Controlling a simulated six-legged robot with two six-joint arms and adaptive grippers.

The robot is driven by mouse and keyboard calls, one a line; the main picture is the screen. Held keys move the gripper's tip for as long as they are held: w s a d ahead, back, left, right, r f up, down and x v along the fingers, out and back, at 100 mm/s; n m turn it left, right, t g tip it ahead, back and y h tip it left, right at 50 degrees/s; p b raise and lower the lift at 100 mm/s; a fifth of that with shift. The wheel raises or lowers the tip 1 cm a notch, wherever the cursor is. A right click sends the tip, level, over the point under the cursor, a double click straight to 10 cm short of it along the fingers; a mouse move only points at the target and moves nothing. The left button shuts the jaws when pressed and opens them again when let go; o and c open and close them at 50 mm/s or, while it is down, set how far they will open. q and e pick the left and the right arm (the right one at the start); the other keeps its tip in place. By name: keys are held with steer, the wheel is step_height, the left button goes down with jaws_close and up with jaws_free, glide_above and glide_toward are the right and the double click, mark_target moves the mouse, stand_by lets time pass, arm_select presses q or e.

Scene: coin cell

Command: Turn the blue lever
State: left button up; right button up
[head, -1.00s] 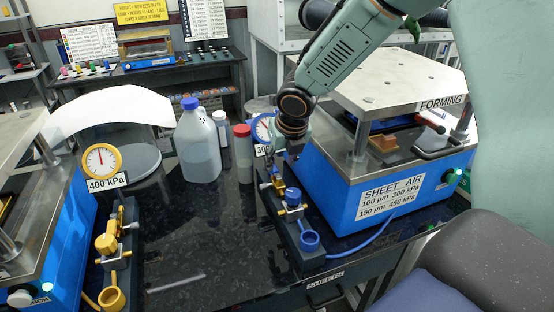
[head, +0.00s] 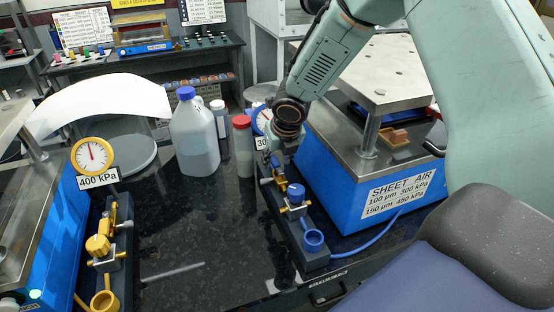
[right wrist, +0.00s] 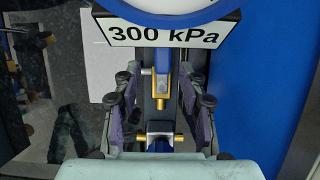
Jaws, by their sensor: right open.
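The blue lever (right wrist: 162,62) shows in the right wrist view as a blue bar below the 300 kPa sign, above a brass fitting (right wrist: 161,92). My right gripper (right wrist: 160,98) is open, with one finger on each side of the fitting and visible gaps to it. In the head view my right gripper (head: 278,158) is over the far end of the blue valve rail (head: 290,225), and the lever is mostly hidden there. A blue knob (head: 295,191) and a blue ring cup (head: 313,240) are nearer on this rail. My left gripper is not in view.
The blue press (head: 340,190) stands right of the rail. A 300 kPa sign (right wrist: 165,34) is close above the fingers. A white jug (head: 195,140) and a red-capped bottle (head: 243,150) stand left. A yellow valve set (head: 98,245) is at left; dark bench between is mostly clear.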

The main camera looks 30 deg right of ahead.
steer(key=shift+w+f, duration=0.35)
steer(key=shift+f, duration=0.3)
steer(key=shift+s+d+r, duration=0.15)
steer(key=shift+s+d, duration=0.15)
steer(key=shift+s, duration=0.1)
steer(key=shift+w+a, duration=0.2)
steer(key=shift+w, duration=0.2)
steer(key=c, duration=0.6)
steer(key=shift+s+d, duration=0.2)
jaws_close()
steer(key=shift+w+a, duration=0.1)
steer(key=shift+a, duration=0.05)
